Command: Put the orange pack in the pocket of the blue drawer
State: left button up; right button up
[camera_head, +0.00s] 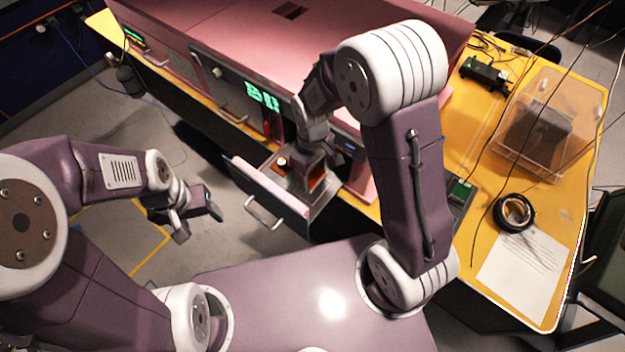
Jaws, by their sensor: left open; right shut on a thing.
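An open drawer (259,184) sticks out from the front of the pink machine. It looks pink and grey rather than blue, with a metal handle (264,214) on its front. My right arm reaches over from the right, and my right gripper (307,168) points down at the drawer's inner part. It is shut on a small orange piece (316,179), which looks like the orange pack, mostly hidden by the gripper. I cannot tell whether the pack touches the drawer floor, and the pocket is not clear. My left gripper (196,218) is open and empty, left of the drawer over the floor.
The pink machine (240,45) stands on a yellow table. On the table's right are a clear box (548,120), a black tape roll (513,212), a white paper sheet (525,265) and a black device (484,73). Open floor lies left of the drawer.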

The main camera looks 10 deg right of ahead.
aim_at(313, 176)
jog(key=shift+w+f, duration=0.3)
jog(key=shift+f, duration=0.25)
jog(key=f, duration=0.3)
jog(key=shift+s, duration=0.4)
jog(key=shift+w+f, duration=0.1)
jog(key=shift+f, duration=0.15)
jog(key=shift+w, duration=0.2)
jog(key=shift+s+f, duration=0.1)
jog(key=shift+f, duration=0.15)
jog(key=o, duration=1.4)
jog(key=shift+r, duration=0.1)
pick_arm(q)
jog(key=shift+w, duration=0.1)
